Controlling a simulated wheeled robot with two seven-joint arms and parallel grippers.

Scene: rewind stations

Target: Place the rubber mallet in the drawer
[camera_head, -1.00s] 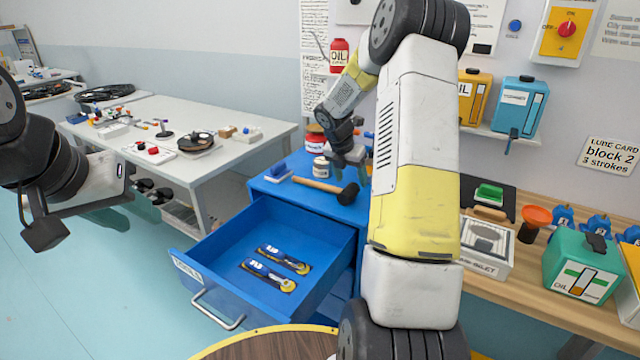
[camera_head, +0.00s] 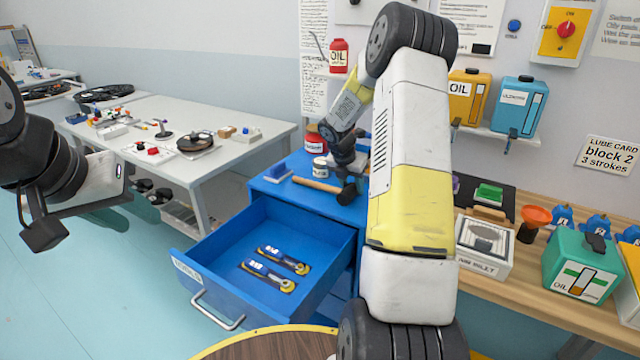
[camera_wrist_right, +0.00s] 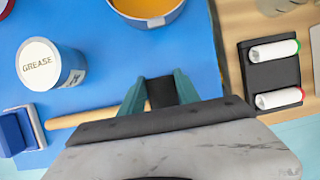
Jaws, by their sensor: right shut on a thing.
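The rubber mallet has a wooden handle (camera_head: 316,185) and a black head (camera_head: 348,193); it lies on top of the blue cabinet (camera_head: 292,168). My right gripper (camera_head: 350,172) is down at the head, partly hidden by my arm. In the right wrist view its teal fingers (camera_wrist_right: 160,93) are shut on the black mallet head, and the handle (camera_wrist_right: 85,117) runs out to the left. The drawer (camera_head: 222,263) stands open below, holding two dark blue tools with yellow ends (camera_head: 282,260). My left gripper (camera_head: 105,217) hangs at the far left; its jaw opening is unclear.
On the cabinet top are a grease tub (camera_wrist_right: 52,65), a red-labelled can (camera_head: 314,140) and a blue block (camera_head: 278,172). A wooden bench (camera_head: 500,245) with an air inlet box (camera_head: 484,245) is at right. A round wooden table edge (camera_head: 270,345) is in front of the drawer.

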